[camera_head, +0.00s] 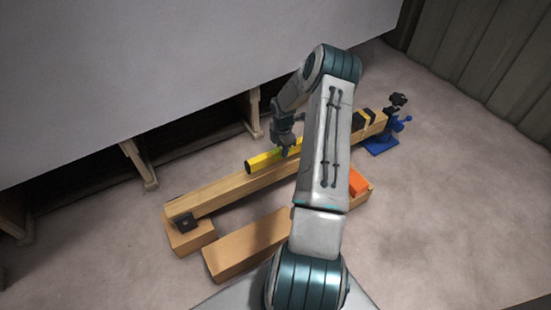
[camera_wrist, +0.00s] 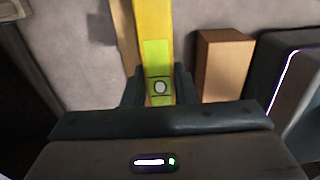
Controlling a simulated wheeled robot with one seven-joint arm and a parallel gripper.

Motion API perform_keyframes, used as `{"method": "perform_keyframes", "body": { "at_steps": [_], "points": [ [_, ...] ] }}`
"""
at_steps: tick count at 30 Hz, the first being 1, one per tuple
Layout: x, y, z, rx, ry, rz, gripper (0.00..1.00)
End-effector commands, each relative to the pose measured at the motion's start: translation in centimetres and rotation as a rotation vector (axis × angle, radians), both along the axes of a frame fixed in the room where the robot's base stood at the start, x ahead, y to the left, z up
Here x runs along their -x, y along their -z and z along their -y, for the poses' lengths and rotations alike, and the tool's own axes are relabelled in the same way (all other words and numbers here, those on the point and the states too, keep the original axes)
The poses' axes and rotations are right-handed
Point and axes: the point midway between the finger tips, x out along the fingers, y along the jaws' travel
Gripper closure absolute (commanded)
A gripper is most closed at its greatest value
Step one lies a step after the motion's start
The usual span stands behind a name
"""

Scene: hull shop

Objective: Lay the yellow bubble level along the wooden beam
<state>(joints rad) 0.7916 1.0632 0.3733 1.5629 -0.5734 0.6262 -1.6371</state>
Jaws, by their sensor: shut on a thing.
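The yellow bubble level (camera_head: 262,160) is held in my gripper (camera_head: 286,146), on the far side of the wooden beam (camera_head: 230,186) in the head view. It runs roughly in line with the beam. The wrist view shows the level (camera_wrist: 154,25) between my two fingers, its green vial window facing the camera. The beam (camera_wrist: 124,40) shows along the level's left side there, at a slight angle to it. I cannot tell whether the level touches the beam. My arm hides part of the beam and the level's far end.
The beam's near end rests on a wooden block (camera_head: 191,238), with a dark fitting (camera_head: 185,222). A blue stand (camera_head: 381,145) is at its far end. A long brown block (camera_head: 245,246) and an orange object (camera_head: 358,182) lie in front. A grey hull (camera_head: 150,70) overhangs behind.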

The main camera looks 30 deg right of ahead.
Motion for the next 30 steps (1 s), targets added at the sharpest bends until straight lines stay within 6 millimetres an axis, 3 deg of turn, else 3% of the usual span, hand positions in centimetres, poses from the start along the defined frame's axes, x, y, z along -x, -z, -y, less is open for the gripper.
{"method": "perform_keyframes", "body": {
  "at_steps": [3,8,11,18,29,30],
  "points": [
    [-2.1,1.6,-0.6,0.001,0.001,0.002,1.00],
    [-3.4,2.1,-0.9,0.001,0.002,0.001,1.00],
    [-3.5,2.7,-0.9,0.000,0.002,-0.001,1.00],
    [-3.4,6.1,-1.0,0.000,0.002,-0.001,1.00],
    [-3.4,6.4,-0.9,0.001,0.002,0.000,1.00],
    [-3.4,6.4,-1.0,0.001,0.002,-0.001,0.72]
  ]
}}
